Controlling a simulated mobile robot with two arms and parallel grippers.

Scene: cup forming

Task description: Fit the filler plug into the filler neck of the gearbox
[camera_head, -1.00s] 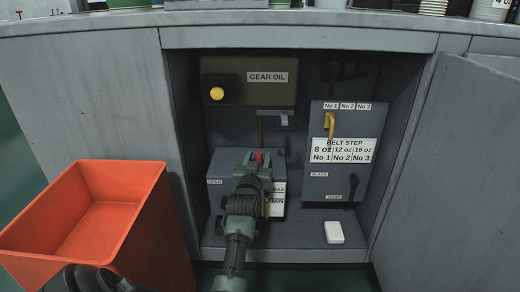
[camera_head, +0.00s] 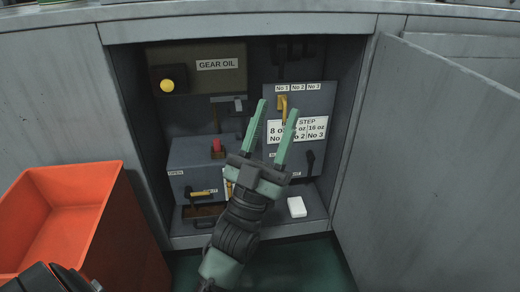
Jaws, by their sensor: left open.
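The gearbox (camera_head: 190,157) is a grey box low at the left inside the open cabinet. A small red plug (camera_head: 217,146) stands upright on its top; I cannot tell how deep it sits in the filler neck, which is too small to make out. My left gripper (camera_head: 278,108) is open and empty, its two green fingers spread and pointing up in the picture. It is to the right of the red plug, apart from it, in front of the belt step panel (camera_head: 320,102). My right gripper is not in view.
An orange bin (camera_head: 108,215) stands at the left outside the cabinet. A white block (camera_head: 297,207) lies on the cabinet floor. A gear oil unit with a yellow knob (camera_head: 167,86) is above the gearbox. The open cabinet door (camera_head: 440,150) bounds the right.

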